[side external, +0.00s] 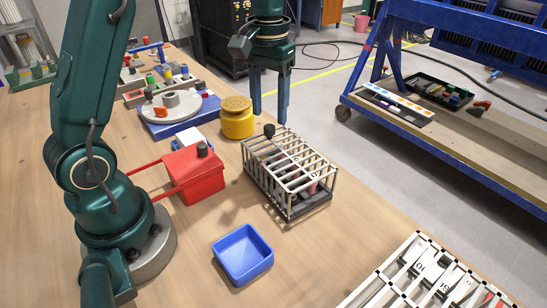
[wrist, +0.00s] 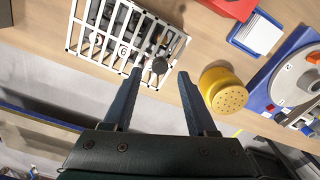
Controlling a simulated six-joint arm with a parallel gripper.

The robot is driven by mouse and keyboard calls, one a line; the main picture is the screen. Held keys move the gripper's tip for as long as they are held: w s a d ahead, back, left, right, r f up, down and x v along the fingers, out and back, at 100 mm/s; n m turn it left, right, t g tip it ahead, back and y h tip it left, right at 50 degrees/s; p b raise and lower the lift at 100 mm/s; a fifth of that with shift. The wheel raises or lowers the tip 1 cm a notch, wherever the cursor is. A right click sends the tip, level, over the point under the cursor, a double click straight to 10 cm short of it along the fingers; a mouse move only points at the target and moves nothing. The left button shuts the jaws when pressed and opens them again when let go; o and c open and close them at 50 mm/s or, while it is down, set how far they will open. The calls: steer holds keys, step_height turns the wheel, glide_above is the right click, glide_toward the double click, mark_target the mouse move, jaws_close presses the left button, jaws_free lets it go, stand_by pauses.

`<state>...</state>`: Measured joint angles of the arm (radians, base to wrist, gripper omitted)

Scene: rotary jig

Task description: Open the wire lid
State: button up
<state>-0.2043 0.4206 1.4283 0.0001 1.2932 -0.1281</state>
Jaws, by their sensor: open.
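The wire lid (side external: 300,165) is a pale metal grid over a box-shaped wire cage on the table, and it looks closed. A black round knob (side external: 269,130) stands up at its far left edge. In the wrist view the lid (wrist: 98,40) is at the upper left, with the knob (wrist: 160,65) at its edge. My gripper (side external: 269,118) is open and empty, pointing down just above the knob. In the wrist view the knob appears between the tips of my gripper (wrist: 159,73), with no visible contact. Dark and red items inside the cage are partly hidden by the bars.
A yellow round container (side external: 237,122) with a perforated top stands close left of my gripper. A red box (side external: 194,174) and a blue tray (side external: 243,255) are left of and in front of the cage. A white grid rack (side external: 425,280) lies at the lower right. Bare wood separates them.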

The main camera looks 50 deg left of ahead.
mark_target(270, 126)
steer(key=shift+f, duration=1.65)
steer(key=shift+c, duration=0.3)
jaws_close()
